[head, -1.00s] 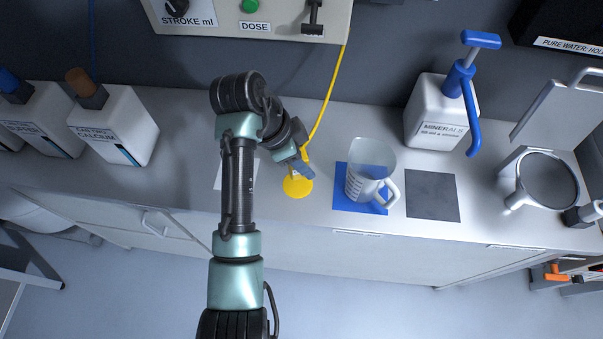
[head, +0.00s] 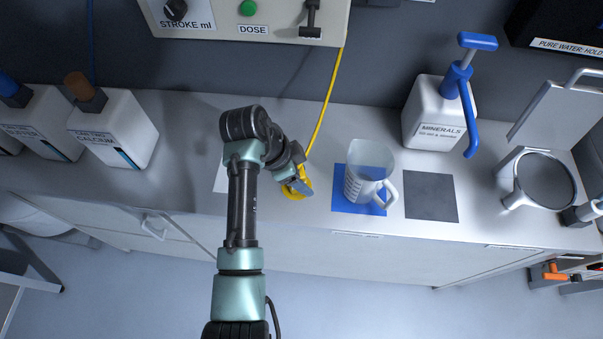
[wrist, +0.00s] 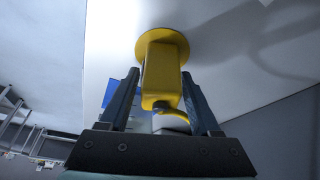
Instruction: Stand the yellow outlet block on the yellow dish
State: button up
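The yellow outlet block (wrist: 160,72) sits between the two fingers of my gripper (wrist: 160,85) in the wrist view, with the fingers close against its sides. A yellow hose leaves its near end. The round yellow dish (wrist: 180,38) shows right behind the block's far end. I cannot tell whether the block touches it. In the head view my gripper (head: 297,187) is over the dish (head: 308,183) and covers much of it and most of the block.
A clear jug (head: 368,172) stands on a blue mat (head: 345,203) right of the dish. A dark grey square (head: 431,197) and a white pump bottle (head: 430,115) are farther right. The yellow hose (head: 325,105) hangs from the dosing box (head: 285,30). A white square lies left of the dish.

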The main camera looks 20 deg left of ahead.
jog(key=shift+o, duration=0.3)
jog(key=shift+r, duration=0.1)
jog(key=shift+r, duration=0.2)
jog(key=p+v, duration=0.1)
jog(key=v, duration=1.1)
jog(key=shift+f, duration=0.1)
